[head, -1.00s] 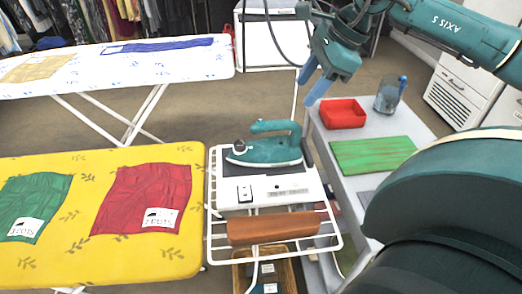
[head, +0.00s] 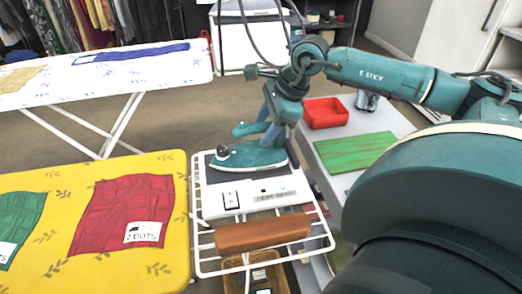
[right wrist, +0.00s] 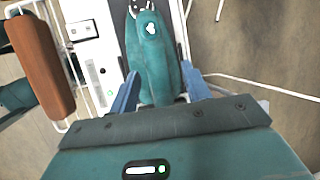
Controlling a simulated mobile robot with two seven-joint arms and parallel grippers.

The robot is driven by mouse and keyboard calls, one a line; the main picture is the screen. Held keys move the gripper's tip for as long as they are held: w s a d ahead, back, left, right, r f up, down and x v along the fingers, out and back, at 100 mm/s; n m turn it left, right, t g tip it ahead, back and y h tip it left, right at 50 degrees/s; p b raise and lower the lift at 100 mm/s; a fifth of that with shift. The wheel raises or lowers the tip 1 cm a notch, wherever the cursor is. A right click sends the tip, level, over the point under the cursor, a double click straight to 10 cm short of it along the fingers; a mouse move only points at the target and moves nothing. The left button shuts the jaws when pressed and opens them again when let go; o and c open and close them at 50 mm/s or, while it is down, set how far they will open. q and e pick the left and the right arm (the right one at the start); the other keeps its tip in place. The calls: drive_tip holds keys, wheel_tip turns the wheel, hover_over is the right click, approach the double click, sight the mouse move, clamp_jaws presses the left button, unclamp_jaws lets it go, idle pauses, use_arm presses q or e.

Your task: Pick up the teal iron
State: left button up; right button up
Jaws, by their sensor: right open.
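The teal iron (head: 240,157) sits on the white steam base (head: 215,206) on the wire rack, its handle on top. In the right wrist view the iron (right wrist: 153,62) lies in the middle, its rear end between my blue fingers. My right gripper (head: 268,134) is open and stands over the rear of the iron, pointing down. In the right wrist view my right gripper (right wrist: 160,92) has one finger on each side of the iron's rear. I cannot tell whether a finger touches it. My left gripper is not in view.
A brown wooden block (head: 262,233) lies on the front of the white wire rack (head: 203,262). The yellow ironing board (head: 60,218) is at left. The grey side table (head: 398,122) at right bears a red tray (head: 325,113) and a green board (head: 352,152).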

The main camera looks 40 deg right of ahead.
sight(248, 144)
drive_tip(key=shift+x, duration=1.2)
drive_tip(key=shift+r, duration=0.1)
clamp_jaws()
